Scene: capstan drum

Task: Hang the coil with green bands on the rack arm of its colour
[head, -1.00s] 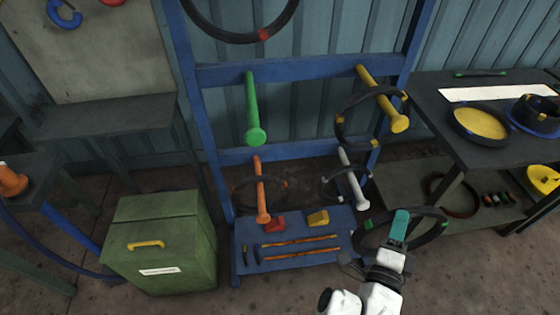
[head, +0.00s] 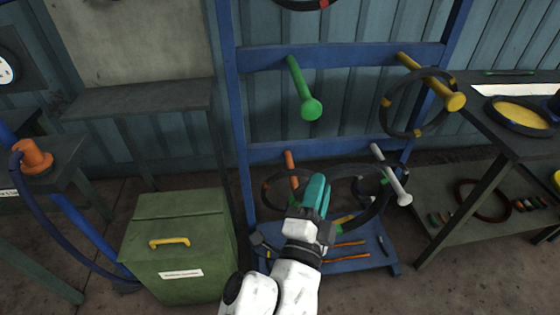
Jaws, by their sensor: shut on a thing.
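My gripper (head: 316,192) has teal fingers, shut on the dark coil with green bands (head: 374,214). The coil extends to the right of the fingers, in front of the rack's lower part. A green band shows on its right side; the gripped part is hidden by the fingers. The green rack arm (head: 301,85) is bare and points toward me from the rack's upper bar. It is above my gripper and the held coil in the picture, slightly left of the fingers, and apart from them.
The yellow arm (head: 430,80), upper right, carries a coil with yellow bands (head: 387,118). A green box (head: 180,240) stands left; a dark table (head: 500,125) stands right.

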